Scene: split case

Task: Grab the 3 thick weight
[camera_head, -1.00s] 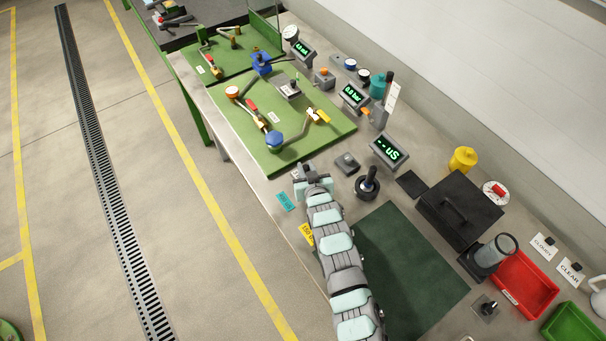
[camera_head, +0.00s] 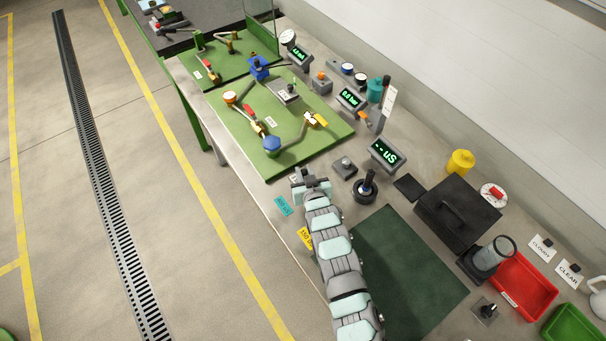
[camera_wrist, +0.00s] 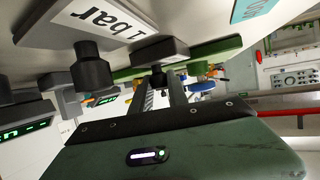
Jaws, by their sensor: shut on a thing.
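My gripper (camera_wrist: 162,92) is shut on the short dark stem of a flat dark-grey block (camera_wrist: 158,52) in the wrist view. I take this block for a weight, but no number on it can be read. In the head view my gripper (camera_head: 308,180) is at the table's front edge, below the green board, and its fingertips are partly hidden by my arm. A grey square block with a knob (camera_head: 345,166) sits to its right. A round black piece with an upright handle (camera_head: 366,188) stands close by. Which piece is the "3 thick" one cannot be told.
The green board (camera_head: 312,148) with valves and pipes lies beyond my gripper. A digital display (camera_head: 386,153) stands to the right. A black case (camera_head: 458,212) and a red tray (camera_head: 527,283) are further right. The dark green mat (camera_head: 415,285) is bare.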

